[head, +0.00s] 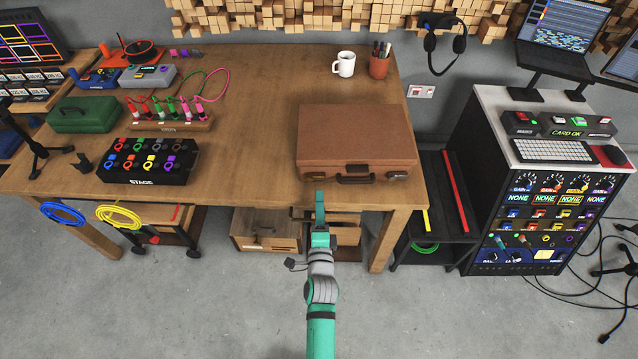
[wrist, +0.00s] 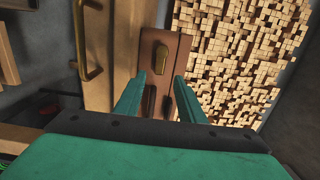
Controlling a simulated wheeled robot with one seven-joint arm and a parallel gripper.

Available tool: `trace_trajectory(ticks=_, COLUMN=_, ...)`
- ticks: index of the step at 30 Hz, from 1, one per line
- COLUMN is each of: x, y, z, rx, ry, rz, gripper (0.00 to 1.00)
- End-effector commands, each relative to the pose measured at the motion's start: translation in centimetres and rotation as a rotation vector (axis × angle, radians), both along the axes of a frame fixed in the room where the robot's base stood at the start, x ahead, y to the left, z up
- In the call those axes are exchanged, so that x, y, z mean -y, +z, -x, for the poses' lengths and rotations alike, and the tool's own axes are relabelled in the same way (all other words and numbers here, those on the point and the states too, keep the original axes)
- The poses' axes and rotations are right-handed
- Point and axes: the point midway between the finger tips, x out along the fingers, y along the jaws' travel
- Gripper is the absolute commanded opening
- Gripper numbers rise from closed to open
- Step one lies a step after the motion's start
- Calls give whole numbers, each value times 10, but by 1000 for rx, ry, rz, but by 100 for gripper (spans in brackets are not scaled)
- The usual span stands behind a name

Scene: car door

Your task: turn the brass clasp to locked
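A brown case (head: 355,135) lies closed on the wooden workbench, with a dark handle (head: 356,179) at its front. A brass clasp (wrist: 160,59) shows as an upright, oblong piece on the case's narrow brown face in the wrist view. My gripper (head: 320,196) is in front of the case's left front corner, seen edge-on. In the wrist view my gripper (wrist: 158,80) is open, its fingers apart on either side of the brown face. The clasp lies beyond the fingertips, roughly between them, and the fingers appear empty. Whether they touch anything is unclear.
A second latch (head: 397,175) is at the case's right front. Wooden boxes (head: 266,230) sit below the bench.

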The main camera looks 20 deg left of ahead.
Motion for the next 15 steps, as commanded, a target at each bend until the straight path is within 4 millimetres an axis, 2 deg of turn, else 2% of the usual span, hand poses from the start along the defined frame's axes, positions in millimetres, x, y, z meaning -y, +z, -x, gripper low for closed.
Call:
trace_trajectory(ticks=9, x=-17, y=1, z=-51, rx=2, ry=-1, rz=0, gripper=36)
trace_trajectory(ticks=15, x=-22, y=0, z=-71, rx=2, ry=-3, rz=3, gripper=36)
